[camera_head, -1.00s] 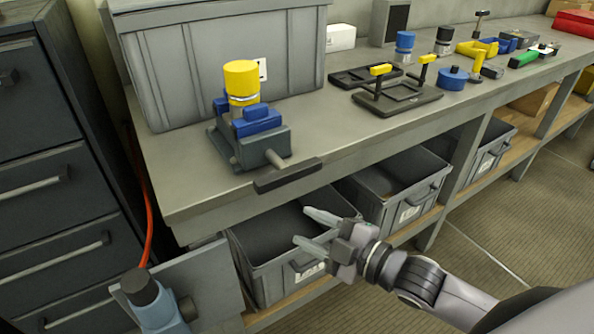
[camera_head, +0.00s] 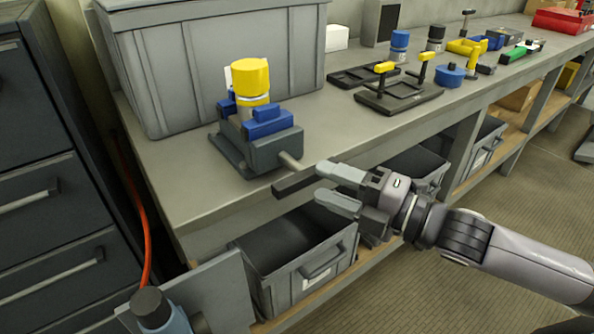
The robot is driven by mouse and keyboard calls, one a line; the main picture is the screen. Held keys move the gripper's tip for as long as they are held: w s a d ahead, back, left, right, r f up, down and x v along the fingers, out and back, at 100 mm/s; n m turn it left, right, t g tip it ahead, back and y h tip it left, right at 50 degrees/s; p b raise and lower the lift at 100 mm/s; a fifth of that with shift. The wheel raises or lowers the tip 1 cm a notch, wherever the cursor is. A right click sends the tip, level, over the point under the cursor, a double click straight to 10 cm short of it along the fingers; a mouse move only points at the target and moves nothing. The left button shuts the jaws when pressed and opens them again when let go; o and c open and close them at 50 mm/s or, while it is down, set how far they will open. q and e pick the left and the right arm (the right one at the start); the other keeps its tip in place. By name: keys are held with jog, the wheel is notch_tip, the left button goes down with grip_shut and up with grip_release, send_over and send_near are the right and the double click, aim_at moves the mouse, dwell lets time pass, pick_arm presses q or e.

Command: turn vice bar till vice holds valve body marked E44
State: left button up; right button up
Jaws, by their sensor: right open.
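The vice (camera_head: 258,147) stands on the bench near its front left, with a grey base and blue jaws. The valve body (camera_head: 250,82), a yellow-topped cylinder with a pale band, stands upright between the jaws; I cannot read an E44 mark or tell whether the jaws grip it. The vice bar (camera_head: 294,183) is dark and sticks out past the bench's front edge on a short screw. My right gripper (camera_head: 326,186) is open at the bar's right end, its fingers apart; I cannot tell if they touch it.
A large grey bin (camera_head: 215,70) stands behind the vice. A black fixture with yellow handles (camera_head: 398,90) and a blue round part (camera_head: 449,76) sit to the right. Open grey bins (camera_head: 300,250) are under the bench. A dark drawer cabinet (camera_head: 50,190) is at the left.

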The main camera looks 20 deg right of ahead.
aim_at(314, 179)
jog(key=shift+p+x, duration=0.4)
jog(key=shift+x, duration=2.8)
jog(key=shift+c, duration=0.3)
grip_shut()
